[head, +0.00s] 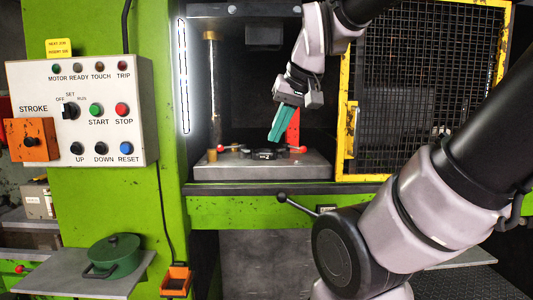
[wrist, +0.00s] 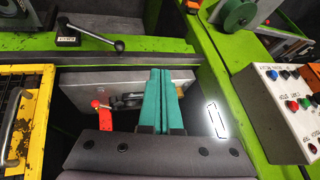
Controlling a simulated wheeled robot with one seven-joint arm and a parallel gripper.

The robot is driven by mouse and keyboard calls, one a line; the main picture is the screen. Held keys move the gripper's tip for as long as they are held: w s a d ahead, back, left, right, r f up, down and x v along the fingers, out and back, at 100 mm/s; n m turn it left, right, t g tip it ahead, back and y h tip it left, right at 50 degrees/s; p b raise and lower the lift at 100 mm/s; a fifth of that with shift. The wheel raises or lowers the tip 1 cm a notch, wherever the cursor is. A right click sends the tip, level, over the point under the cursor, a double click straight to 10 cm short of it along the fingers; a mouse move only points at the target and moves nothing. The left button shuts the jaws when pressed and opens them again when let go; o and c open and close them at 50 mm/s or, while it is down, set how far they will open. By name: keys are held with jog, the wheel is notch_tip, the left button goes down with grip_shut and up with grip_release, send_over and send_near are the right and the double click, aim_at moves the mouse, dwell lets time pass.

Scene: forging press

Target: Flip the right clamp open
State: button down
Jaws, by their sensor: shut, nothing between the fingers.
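The right clamp (head: 302,149) has a red-tipped handle and sits low at the right end of the grey press bed (head: 260,173) in the head view. A red upright piece (head: 293,128) stands just behind it. In the wrist view a red piece with a red knob (wrist: 100,112) lies left of the fingers. My gripper (head: 274,139) has teal fingers pressed together, pointing down, empty, above and left of the right clamp. In the wrist view the shut fingers (wrist: 160,72) partly hide the dark fixture on the bed. I cannot tell whether they touch anything.
The left clamp (head: 219,148) has a red tip, near a brass post (head: 211,90). A yellow-framed mesh guard (head: 430,90) stands right of the opening. A black-knobbed lever (head: 283,197) juts from the green front. The control panel (head: 85,110) is at left.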

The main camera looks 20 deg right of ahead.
jog(key=w+d+n+g+h, duration=0.2)
jog(key=w+d+n+h, duration=0.25)
jog(key=w+n, duration=0.75)
jog(key=w+d+n+g+h, duration=0.25)
jog(key=w+n+h, duration=0.25)
jog(key=w+n, duration=0.65)
jog(key=shift+n+y, duration=0.25)
jog(key=shift+n, duration=0.1)
jog(key=x, duration=1)
jog(key=shift+s+d, duration=0.2)
jog(key=shift+w+d+f, duration=0.15)
jog(key=shift+w+d, duration=0.05)
jog(key=shift+d, duration=0.4)
jog(key=shift+w+d+f, duration=0.2)
jog(key=shift+d, duration=0.4)
jog(key=shift+w+d+f, duration=0.15)
jog(key=shift+w+d, duration=0.1)
jog(key=shift+d, duration=0.5)
